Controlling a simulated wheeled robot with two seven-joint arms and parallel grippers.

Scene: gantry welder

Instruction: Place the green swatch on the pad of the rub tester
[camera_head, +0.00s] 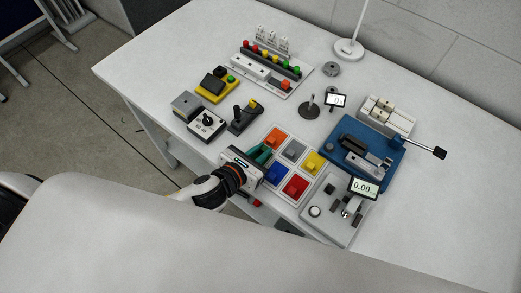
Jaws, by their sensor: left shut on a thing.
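My left gripper (264,157) reaches in from the lower left, at the left side of the swatch tray. It is shut on the green swatch (261,153), partly hidden by the fingers. I cannot tell whether the swatch is clear of the tray. To the right stands a blue-based machine (344,128) with a black-knobbed lever. In front of it is a grey device (335,228) with a display reading 0.00. I cannot tell for sure which is the rub tester, and its pad is not clear. My right gripper is not in view.
The tray also holds orange (275,137), grey (294,150), yellow (313,163), blue (276,173) and red (295,186) swatches. A joystick box (206,125) and a black lever unit (243,118) stand behind my gripper. The table's right side is clear.

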